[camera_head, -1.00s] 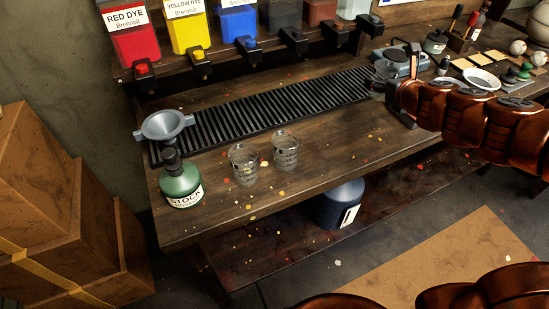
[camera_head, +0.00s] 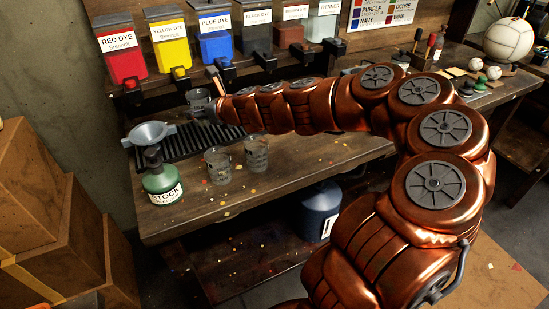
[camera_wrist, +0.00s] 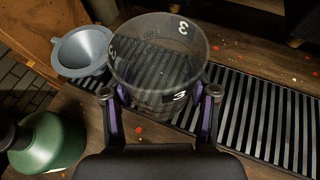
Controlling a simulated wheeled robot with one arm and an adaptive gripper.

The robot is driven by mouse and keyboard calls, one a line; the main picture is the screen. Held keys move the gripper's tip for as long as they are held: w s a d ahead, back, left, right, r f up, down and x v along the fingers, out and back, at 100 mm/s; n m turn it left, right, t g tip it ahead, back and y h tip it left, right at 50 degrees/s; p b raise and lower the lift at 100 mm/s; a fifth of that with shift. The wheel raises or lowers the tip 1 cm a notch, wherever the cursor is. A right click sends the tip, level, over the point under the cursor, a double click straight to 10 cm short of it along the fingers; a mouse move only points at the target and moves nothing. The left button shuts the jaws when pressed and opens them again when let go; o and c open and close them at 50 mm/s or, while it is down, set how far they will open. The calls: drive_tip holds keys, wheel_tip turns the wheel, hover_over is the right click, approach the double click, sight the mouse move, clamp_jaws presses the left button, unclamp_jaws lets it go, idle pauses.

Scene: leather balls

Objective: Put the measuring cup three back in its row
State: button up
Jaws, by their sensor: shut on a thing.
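Measuring cup three (camera_wrist: 155,65) is a clear cup marked with a 3, upright between my fingers in the wrist view. It also shows in the head view (camera_head: 197,98) at the end of my arm, above the black slatted grate (camera_head: 180,146). My gripper (camera_wrist: 160,95) is shut on it, one finger on each side. Two other clear measuring cups, a left one (camera_head: 218,165) and a right one (camera_head: 257,154), stand side by side on the wooden bench in front of the grate. Their markings are too small to read.
A grey funnel (camera_head: 150,134) sits at the grate's left end. A green STOCK bottle (camera_head: 162,184) stands left of the two cups. Dye bins with taps, including the red dye bin (camera_head: 122,62), line the back. The bench front right of the cups is clear.

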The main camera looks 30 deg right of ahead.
drive_tip(key=s+d+f+n+g+y+b, duration=0.1)
drive_tip(key=s+d+n+y, duration=0.1)
drive_tip(key=s+d, duration=0.3)
drive_tip(key=s+d+f+n+g+y+b, duration=0.1)
drive_tip(key=s+d+f+n+b, duration=0.1)
drive_tip(key=s+d, duration=0.3)
drive_tip(key=s+d+f+n+g+y+b, duration=0.1)
drive_tip(key=s+d, duration=0.4)
drive_tip(key=d, duration=0.5)
drive_tip(key=shift+d+f+n+g+y+b, duration=0.4)
drive_tip(key=shift+f+y+b, duration=0.1)
drive_tip(key=shift+y+b, duration=0.3)
drive_tip(key=s+d+n+g+y+b, duration=0.1)
drive_tip(key=s+d+n, duration=0.1)
drive_tip(key=s, duration=0.5)
drive_tip(key=s+d+n+g+y+b, duration=0.1)
drive_tip(key=s+d+g, duration=0.15)
drive_tip(key=s, duration=0.45)
drive_tip(key=shift+t, duration=0.35)
drive_tip(key=w+a, duration=0.2)
drive_tip(key=w, duration=0.2)
drive_tip(key=w+a, duration=0.2)
drive_tip(key=w, duration=0.3)
drive_tip(key=w+a+f, duration=0.1)
drive_tip(key=w+a, duration=0.1)
drive_tip(key=w, duration=0.2)
drive_tip(key=shift+w+f+p, duration=0.1)
drive_tip(key=shift+w+p, duration=0.2)
drive_tip(key=shift+w, duration=0.2)
drive_tip(key=shift+f, duration=1.75)
